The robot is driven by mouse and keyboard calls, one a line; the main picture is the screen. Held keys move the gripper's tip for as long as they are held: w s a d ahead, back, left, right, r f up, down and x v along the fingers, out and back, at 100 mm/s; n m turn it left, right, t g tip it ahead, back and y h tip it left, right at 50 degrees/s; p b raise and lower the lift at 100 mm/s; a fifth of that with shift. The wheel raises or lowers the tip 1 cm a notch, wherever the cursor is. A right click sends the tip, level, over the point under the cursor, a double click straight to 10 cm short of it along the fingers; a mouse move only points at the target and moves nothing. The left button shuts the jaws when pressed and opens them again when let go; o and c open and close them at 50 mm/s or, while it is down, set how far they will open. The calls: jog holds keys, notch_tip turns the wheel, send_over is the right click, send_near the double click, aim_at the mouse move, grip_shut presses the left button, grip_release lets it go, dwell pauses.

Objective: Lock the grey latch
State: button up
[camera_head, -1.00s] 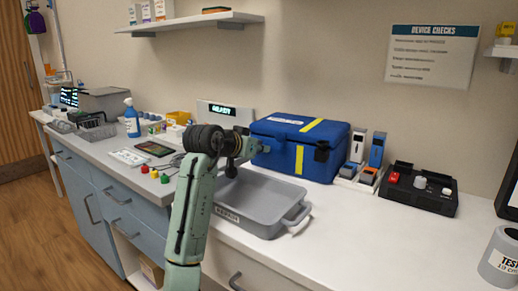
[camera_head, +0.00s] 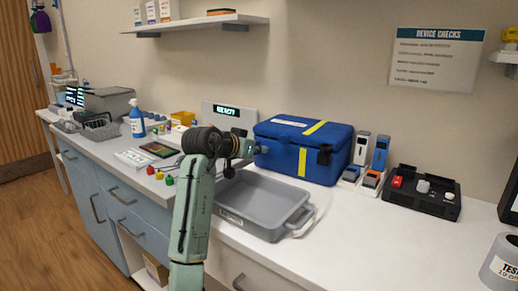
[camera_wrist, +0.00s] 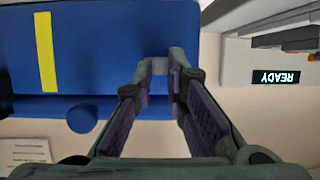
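The blue box (camera_head: 285,143) with yellow stripes stands on the counter, and its lid is down. In the wrist view the box (camera_wrist: 95,50) is upside down. A small grey piece (camera_wrist: 159,66), which looks like the grey latch, shows at the box front between my fingertips; the fingers partly hide it. My gripper (camera_wrist: 160,85) has its two fingers apart, with a gap between the pads. I cannot tell whether they touch the grey piece. In the head view my gripper (camera_head: 260,149) is at the left end of the box front. A dark latch (camera_head: 324,154) is at the right.
A grey tray (camera_head: 292,228) stands in front of the box. A display reading READY (camera_wrist: 276,77) is beside the box. Small devices (camera_head: 372,178) and a black case (camera_head: 425,205) stand to the right. The counter right of the tray is clear.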

jog(key=o, duration=0.4)
jog(key=shift+a, duration=0.1)
jog(key=v, duration=1.2)
